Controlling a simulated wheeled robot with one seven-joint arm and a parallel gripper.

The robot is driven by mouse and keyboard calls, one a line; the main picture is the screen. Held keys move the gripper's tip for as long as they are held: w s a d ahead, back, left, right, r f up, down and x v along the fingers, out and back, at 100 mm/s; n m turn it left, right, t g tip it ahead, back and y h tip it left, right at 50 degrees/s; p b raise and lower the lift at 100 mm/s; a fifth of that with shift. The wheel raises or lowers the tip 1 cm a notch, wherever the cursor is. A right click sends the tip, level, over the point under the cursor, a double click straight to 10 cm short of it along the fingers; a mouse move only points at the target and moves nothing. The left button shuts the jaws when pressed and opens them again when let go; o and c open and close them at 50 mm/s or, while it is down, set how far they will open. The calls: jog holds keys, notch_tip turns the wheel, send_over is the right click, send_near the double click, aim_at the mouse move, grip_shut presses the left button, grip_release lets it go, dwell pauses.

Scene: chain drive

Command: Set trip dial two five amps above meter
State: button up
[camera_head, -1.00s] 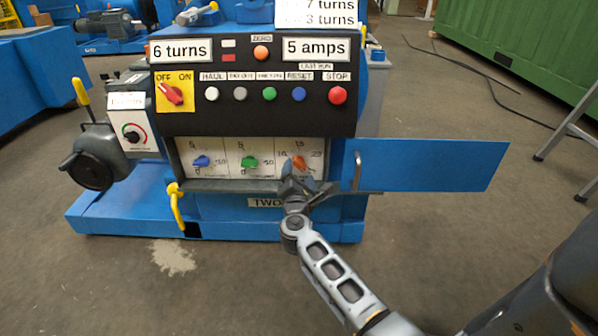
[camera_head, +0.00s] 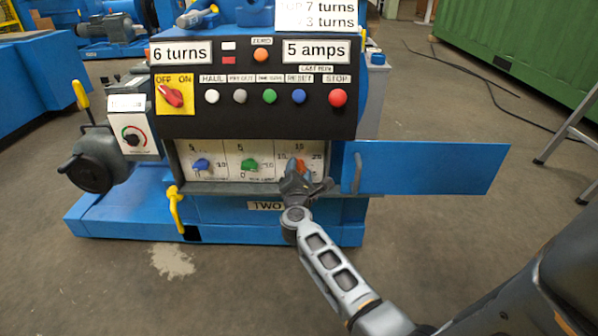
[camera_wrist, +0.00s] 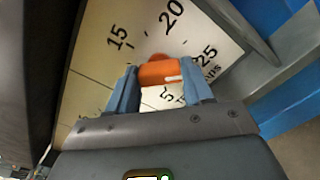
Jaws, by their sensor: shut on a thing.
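The orange trip dial (camera_head: 299,164) is the rightmost of three knobs on the white panel behind the open door. In the wrist view the orange dial (camera_wrist: 160,72) sits between my two blue-grey fingers. My gripper (camera_wrist: 160,88) is shut on it, and it also shows in the head view (camera_head: 303,180). A white mark on the dial points right in the wrist view, towards the side of the 25 and the word "amps"; its exact reading I cannot tell. The numbers 15, 20, 25 and a 5 show around it. The meter (camera_head: 316,50) reads "5 amps".
A blue knob (camera_head: 201,164) and a green knob (camera_head: 250,164) sit left of the dial. The open blue door (camera_head: 430,167) sticks out to the right. Above is a black panel with buttons, a red switch (camera_head: 173,94) and a "6 turns" display (camera_head: 181,51).

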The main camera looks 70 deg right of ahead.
jog(key=c, duration=0.3)
jog(key=shift+n, duration=0.4)
